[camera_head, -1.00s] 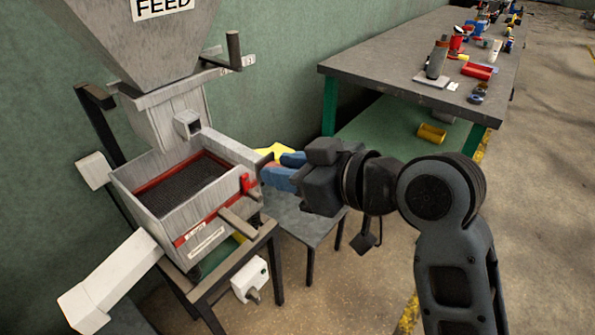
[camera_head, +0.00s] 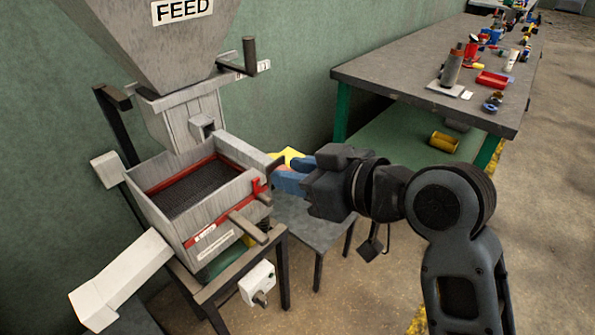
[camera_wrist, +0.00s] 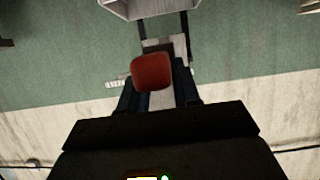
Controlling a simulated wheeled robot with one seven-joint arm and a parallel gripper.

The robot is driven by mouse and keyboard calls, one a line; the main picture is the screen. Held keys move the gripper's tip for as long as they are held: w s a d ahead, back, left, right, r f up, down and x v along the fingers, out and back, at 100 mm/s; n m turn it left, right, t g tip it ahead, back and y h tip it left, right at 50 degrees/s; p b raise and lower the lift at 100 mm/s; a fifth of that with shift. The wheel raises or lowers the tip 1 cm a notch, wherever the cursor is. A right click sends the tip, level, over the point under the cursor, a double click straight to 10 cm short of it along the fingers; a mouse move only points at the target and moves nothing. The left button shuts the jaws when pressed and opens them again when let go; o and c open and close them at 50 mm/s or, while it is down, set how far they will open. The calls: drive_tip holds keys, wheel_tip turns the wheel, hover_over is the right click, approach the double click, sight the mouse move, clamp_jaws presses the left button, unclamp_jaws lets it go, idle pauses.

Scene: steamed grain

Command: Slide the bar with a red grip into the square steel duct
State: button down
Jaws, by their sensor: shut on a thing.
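My gripper (camera_head: 292,180) has blue fingers and is at the right of the grain machine, beside its tray. In the wrist view the fingers (camera_wrist: 158,92) are shut around a red block-shaped grip (camera_wrist: 152,72), which I take to be the bar's grip. The rest of the bar is mostly hidden, and I cannot tell which way it points. The pale square steel duct (camera_head: 172,122) stands under the FEED hopper, with a small square box (camera_head: 201,127) on its front. My gripper is apart from it, to its right and lower.
The grey FEED hopper (camera_head: 150,45) is above the duct. A tray of dark mesh or grain (camera_head: 193,190) with a red rim is below, with a red clip (camera_head: 260,186) at its corner. A cluttered workbench (camera_head: 405,75) stands at the right. Bare floor lies in front.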

sight(276, 163)
drive_tip(key=shift+w+a+r, duration=0.1)
drive_tip(key=shift+w+a, duration=0.1)
drive_tip(key=shift+a, duration=0.1)
idle(0.4)
drive_tip(key=shift+w+a, duration=0.75)
drive_tip(key=shift+a, duration=0.15)
drive_tip(key=shift+a, duration=0.1)
drive_tip(key=shift+w+a, duration=0.9)
drive_tip(key=shift+a, duration=0.15)
drive_tip(key=shift+w+a, duration=0.1)
idle(0.3)
drive_tip(key=shift+w+a, duration=0.75)
drive_tip(key=shift+a, duration=0.2)
drive_tip(key=shift+w+a, duration=0.7)
drive_tip(key=shift+a, duration=0.2)
drive_tip(key=shift+w+a+b, duration=0.2)
drive_tip(key=shift+w+a, duration=0.6)
drive_tip(key=shift+a, duration=0.25)
drive_tip(key=shift+w+a+b, duration=0.15)
drive_tip(key=shift+w+a, duration=0.65)
drive_tip(key=shift+a, duration=0.25)
idle(0.9)
